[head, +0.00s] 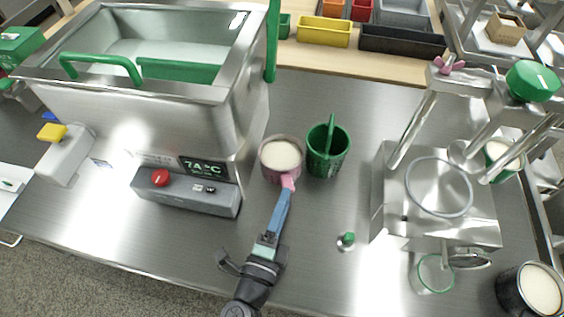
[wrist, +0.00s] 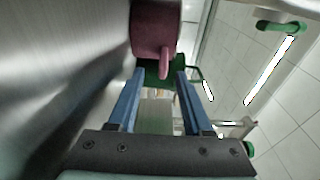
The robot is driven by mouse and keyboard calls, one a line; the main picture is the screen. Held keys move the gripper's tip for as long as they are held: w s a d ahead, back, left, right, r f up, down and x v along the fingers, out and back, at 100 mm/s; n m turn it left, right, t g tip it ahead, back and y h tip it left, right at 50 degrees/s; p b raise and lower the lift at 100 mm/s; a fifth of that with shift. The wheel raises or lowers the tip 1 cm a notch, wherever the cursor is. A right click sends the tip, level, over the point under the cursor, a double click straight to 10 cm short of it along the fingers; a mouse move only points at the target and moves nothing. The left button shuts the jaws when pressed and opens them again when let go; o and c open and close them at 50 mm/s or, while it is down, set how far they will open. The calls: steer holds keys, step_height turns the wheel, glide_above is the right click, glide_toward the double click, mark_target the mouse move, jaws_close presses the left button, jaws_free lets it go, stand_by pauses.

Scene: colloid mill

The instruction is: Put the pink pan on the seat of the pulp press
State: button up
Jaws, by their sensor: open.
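The pink pan (head: 282,153) stands on the steel worktop with pale, creamy contents. Its pink handle (head: 288,183) points toward me. In the wrist view, the pan (wrist: 156,28) is at the top and its handle (wrist: 164,60) points down toward the gap between my fingers. My gripper (head: 286,192) is open with blue fingers at the handle's end; its fingertips (wrist: 160,76) stand apart on either side. I cannot tell whether they touch it. The steel press (head: 405,215) at right has a green knob (head: 532,80) and a round ring-shaped seat (head: 440,187).
A green pot (head: 328,150) with a green handle stands close right of the pan. The large steel machine (head: 150,125) with its control box (head: 187,192) is at left. A small green-topped item (head: 346,240) lies before the press. A dark pot (head: 528,290) stands at right.

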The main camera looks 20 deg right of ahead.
mark_target(289, 186)
steer(key=x, duration=0.4)
steer(key=shift+w+d+r, duration=0.15)
steer(key=shift+w+r, duration=0.05)
steer(key=shift+c, duration=0.3)
jaws_close()
steer(key=shift+r, duration=0.1)
stand_by(0.8)
